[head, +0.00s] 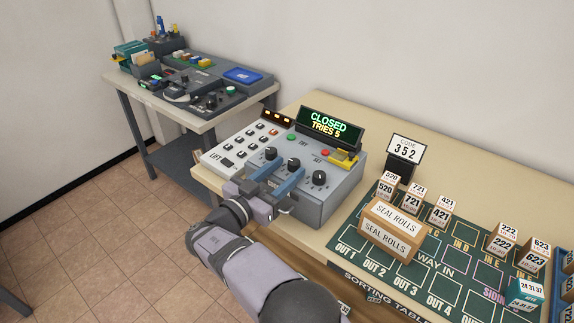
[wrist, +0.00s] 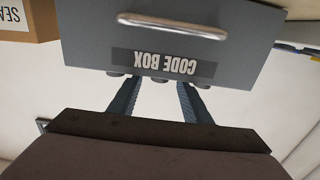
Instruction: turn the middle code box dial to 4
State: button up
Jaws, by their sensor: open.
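The grey code box (head: 330,205) stands on the table with a row of three black dials on its sloped top. The middle dial (head: 296,163) is partly hidden by my gripper, and I cannot read its setting. My gripper (head: 292,168) is open, its two blue fingers reaching in from the front on either side of the middle dial. Whether they touch it I cannot tell. The left dial (head: 270,153) and right dial (head: 319,177) stand outside the fingers. In the wrist view the box front (wrist: 240,60) appears upside down, with my fingers (wrist: 160,84) apart below it.
The box's display (head: 331,125) reads CLOSED, TRIES 5. A keypad (head: 248,145) lies left of the dials. A SEAL ROLLS carton (head: 392,230) and number blocks stand on the green mat at right. A second table (head: 200,125) stands behind.

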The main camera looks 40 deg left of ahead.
jog(key=shift+w, duration=0.55)
jog(key=c, duration=1)
jog(key=shift+c, duration=0.2)
